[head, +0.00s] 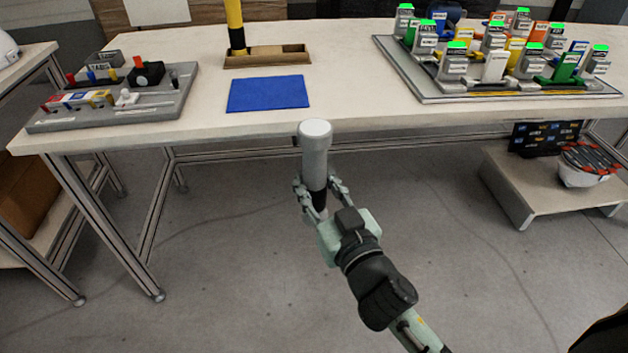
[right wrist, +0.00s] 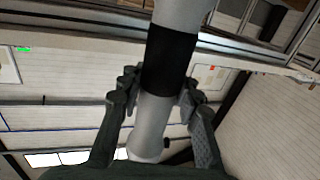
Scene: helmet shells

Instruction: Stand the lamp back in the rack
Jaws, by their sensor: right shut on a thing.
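The lamp (head: 315,150) is a grey cylinder with a wider rounded head and a black band, which also shows in the right wrist view (right wrist: 169,62). My right gripper (head: 319,188) is shut around its lower part and holds it roughly upright, in front of the table's near edge. In the right wrist view the fingers (right wrist: 158,92) press on both sides of it near the black band. A wooden open-topped holder (head: 285,57), perhaps the rack, stands at the back of the table, with a yellow and black post (head: 235,22) at its left end. My left gripper is not in view.
A blue mat (head: 268,93) lies on the table (head: 345,75) before the wooden holder. A grey tray of small parts (head: 150,112) is at left; a board of tagged coloured blocks (head: 430,95) is at right. The table middle is clear.

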